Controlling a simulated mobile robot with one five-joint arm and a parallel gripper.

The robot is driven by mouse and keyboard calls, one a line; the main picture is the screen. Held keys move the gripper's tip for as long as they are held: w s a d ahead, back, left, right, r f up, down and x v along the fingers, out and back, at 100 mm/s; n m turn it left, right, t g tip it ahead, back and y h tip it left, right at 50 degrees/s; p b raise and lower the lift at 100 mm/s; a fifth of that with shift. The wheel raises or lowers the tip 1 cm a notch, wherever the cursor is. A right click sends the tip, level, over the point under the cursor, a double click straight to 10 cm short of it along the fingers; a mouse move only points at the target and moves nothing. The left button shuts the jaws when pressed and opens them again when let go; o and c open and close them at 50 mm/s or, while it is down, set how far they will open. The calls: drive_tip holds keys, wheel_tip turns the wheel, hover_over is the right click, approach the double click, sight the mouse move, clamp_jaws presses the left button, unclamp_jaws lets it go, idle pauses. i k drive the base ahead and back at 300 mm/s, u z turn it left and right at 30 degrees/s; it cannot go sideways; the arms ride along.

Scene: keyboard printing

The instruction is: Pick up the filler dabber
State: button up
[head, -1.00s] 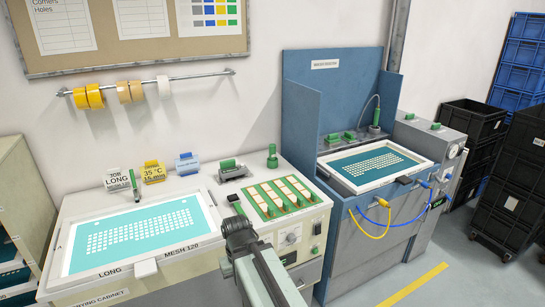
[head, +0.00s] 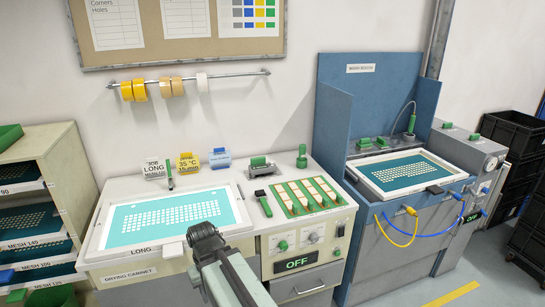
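Several green-handled tools lie or stand on the bench of the drying cabinet (head: 130,270), and I cannot tell for sure which is the filler dabber. A small dark-headed tool with a green handle (head: 264,204) lies between the screen and the sample tray. An upright green knobbed piece (head: 302,156) stands at the back right. A slim green-topped tool (head: 170,176) stands behind the screen. The dark end of my arm, with my gripper (head: 203,234), is in front of the cabinet, apart from these tools. Its fingers cannot be made out.
A framed teal screen (head: 170,217) covers the bench's left. A green sample tray (head: 308,198) lies at its right. A grey green-topped block (head: 260,168) and small signs stand behind. A blue washout booth (head: 335,150) is at right, a screen rack (head: 40,160) at left.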

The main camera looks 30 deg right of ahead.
sight(302, 148)
drive_tip(key=u, duration=3.4)
drive_tip(key=k, duration=2.65)
drive_tip(key=z, duration=1.55)
drive_tip(key=i, duration=1)
drive_tip(key=z, duration=0.05)
